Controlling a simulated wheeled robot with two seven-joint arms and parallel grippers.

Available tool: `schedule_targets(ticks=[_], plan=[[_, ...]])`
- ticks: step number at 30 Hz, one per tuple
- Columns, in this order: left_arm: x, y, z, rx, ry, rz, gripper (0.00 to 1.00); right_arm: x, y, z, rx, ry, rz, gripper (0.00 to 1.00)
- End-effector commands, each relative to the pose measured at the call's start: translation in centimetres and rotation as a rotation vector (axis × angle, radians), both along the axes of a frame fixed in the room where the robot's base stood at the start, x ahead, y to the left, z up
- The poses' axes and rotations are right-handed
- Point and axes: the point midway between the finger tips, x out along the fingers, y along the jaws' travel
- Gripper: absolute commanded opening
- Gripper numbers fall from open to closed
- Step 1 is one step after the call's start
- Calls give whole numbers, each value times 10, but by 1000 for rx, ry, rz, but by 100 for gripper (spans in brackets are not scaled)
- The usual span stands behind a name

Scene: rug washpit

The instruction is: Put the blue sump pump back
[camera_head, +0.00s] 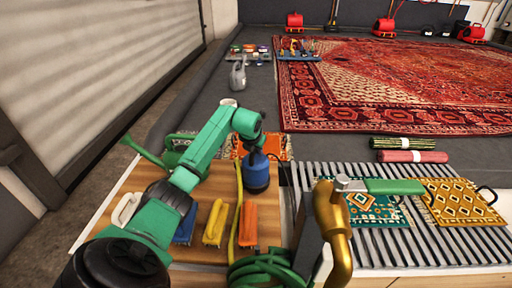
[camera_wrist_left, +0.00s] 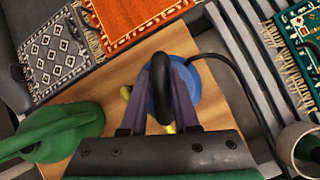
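The blue sump pump (camera_head: 257,175) is a small blue cylinder with a black top and a black loop handle. In the head view it is upright at the right edge of the wooden worktop, close to the slatted grate. My left gripper (camera_head: 258,143) is directly above it. In the left wrist view the two fingers (camera_wrist_left: 160,85) are on either side of the black handle and appear closed on it. The pump's blue body (camera_wrist_left: 195,88) shows behind them, with a black cord running right. I cannot tell whether its base touches the worktop. My right gripper is not in view.
Brushes in blue, yellow (camera_head: 215,222) and orange (camera_head: 248,223) lie on the worktop (camera_head: 128,190). A green hose coil (camera_head: 268,272) and brass tap (camera_head: 333,220) stand in front. Small rug samples lie on the slatted grate (camera_head: 400,240). A green watering can (camera_wrist_left: 60,130) is at left.

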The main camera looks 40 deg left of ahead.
Motion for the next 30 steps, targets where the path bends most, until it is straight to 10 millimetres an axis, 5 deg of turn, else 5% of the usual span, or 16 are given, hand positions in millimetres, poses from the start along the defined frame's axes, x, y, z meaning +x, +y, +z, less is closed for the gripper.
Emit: schedule_targets(ticks=[13, 30], plan=[[-2, 0, 6, 2, -1, 1, 55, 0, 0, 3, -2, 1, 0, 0], [-53, -27, 97, 2, -1, 0, 55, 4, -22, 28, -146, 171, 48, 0]])
